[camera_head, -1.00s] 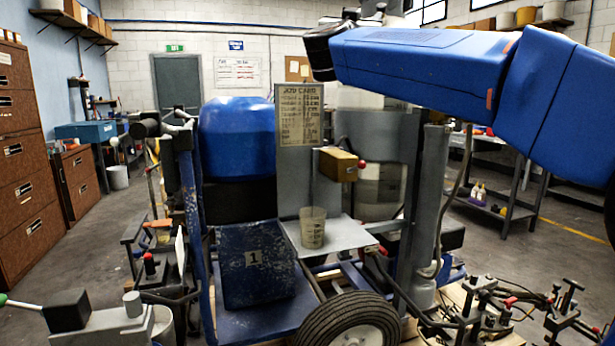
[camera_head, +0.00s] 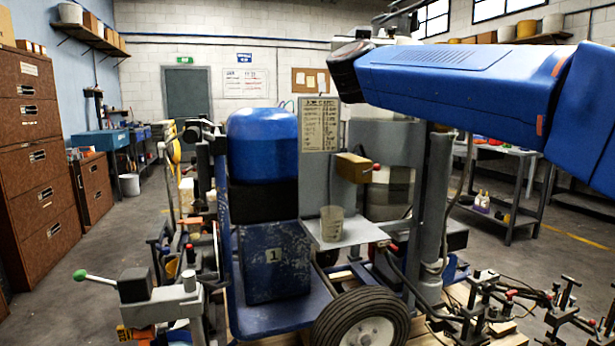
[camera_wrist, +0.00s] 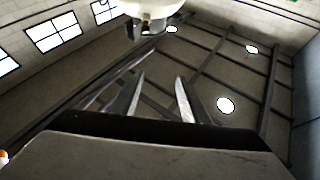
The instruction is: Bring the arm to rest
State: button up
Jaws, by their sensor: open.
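My gripper (camera_wrist: 160,100) shows in the wrist view with its two fingers apart and nothing between them. Behind the fingers are the ceiling beams, round lamps and high windows, so the wrist camera faces upward. In the head view my blue arm crosses the upper right, well above the striper. The gripper itself cannot be made out there.
The line striper (camera_head: 273,310) fills the middle, with a blue tank, a wheel (camera_head: 362,322) and a small shelf (camera_head: 350,232) bearing a cup (camera_head: 332,223). Clamps and fittings (camera_head: 490,310) lie at the lower right. Brown cabinets (camera_head: 35,170) line the left. Open floor lies behind.

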jog(key=s+d+f+n+g+y, duration=0.1)
jog(key=s+f+n+g+y, duration=0.3)
jog(key=f, duration=0.7)
jog(key=s+d+f+n+g+y, duration=0.1)
jog(key=s+f+n+y, duration=0.15)
jog(key=s+f, duration=0.55)
jog(key=s+f+n+g+y, duration=0.2)
jog(key=s+f+g+y, duration=0.15)
jog(key=f, duration=0.95)
jog(key=s+d+f+m+g+h, duration=0.1)
jog(key=s+d+f+g, duration=0.2)
jog(key=s+f, duration=0.5)
jog(key=s+d+f+m+g+h, duration=0.1)
jog(key=s+d+f+g, duration=0.2)
jog(key=s+f, duration=0.6)
jog(key=s+d+f+m+g+h, duration=0.1)
jog(key=s+d+f, duration=0.5)
jog(key=f, duration=0.9)
jog(key=s+m+g, duration=0.1)
jog(key=s+g, duration=0.1)
jog(key=s, duration=0.1)
jog(key=shift+f+h, duration=0.3)
